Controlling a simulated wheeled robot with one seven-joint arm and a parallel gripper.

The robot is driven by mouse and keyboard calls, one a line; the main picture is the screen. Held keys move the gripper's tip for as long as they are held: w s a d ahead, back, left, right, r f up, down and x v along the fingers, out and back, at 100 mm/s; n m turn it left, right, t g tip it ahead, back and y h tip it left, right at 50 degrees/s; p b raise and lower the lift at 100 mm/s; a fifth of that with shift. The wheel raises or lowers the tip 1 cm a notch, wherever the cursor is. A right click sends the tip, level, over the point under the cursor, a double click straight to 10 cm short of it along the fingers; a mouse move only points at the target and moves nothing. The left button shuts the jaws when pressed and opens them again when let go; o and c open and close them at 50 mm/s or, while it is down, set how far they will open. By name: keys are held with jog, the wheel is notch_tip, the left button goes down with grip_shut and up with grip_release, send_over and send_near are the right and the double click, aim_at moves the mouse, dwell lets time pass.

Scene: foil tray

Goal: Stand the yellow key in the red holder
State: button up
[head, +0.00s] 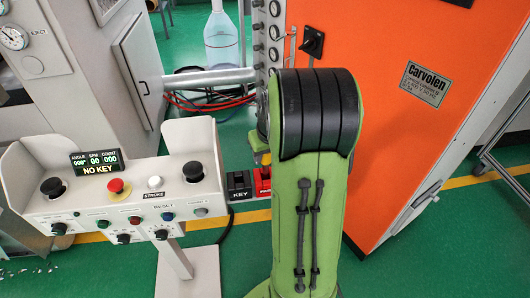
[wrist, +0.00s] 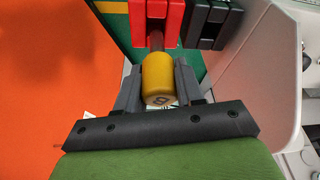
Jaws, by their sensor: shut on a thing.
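The yellow key (wrist: 158,75) is between the two dark fingers of my gripper (wrist: 157,82), which is shut on it. Its rounded yellow handle faces the wrist camera, and a brownish shaft extends from its far end. The red holder (wrist: 172,14) is directly beyond, and the shaft overlaps its slot in the wrist view. I cannot tell how deep the shaft sits or whether it touches. In the head view the red holder (head: 262,181) shows at the right of the console, beside my green arm.
A black holder (wrist: 207,24) stands close beside the red one; in the head view it is marked KEY (head: 239,185). The console (head: 110,195) with buttons and a "NO KEY" display (head: 97,162) is to the left. An orange cabinet (head: 420,110) stands to the right.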

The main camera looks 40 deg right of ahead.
aim_at(265, 165)
jog(key=shift+f+b, duration=1.75)
jog(key=shift+f, duration=0.55)
jog(key=o, duration=1.2)
jog(key=shift+c, duration=0.2)
jog(key=shift+r, duration=0.1)
jog(key=p+v, duration=0.5)
jog(key=v, duration=1)
jog(key=shift+s+r+p, duration=0.2)
jog(key=shift+r+p, duration=0.1)
jog(key=shift+p, duration=0.1)
jog(key=shift+a, duration=0.15)
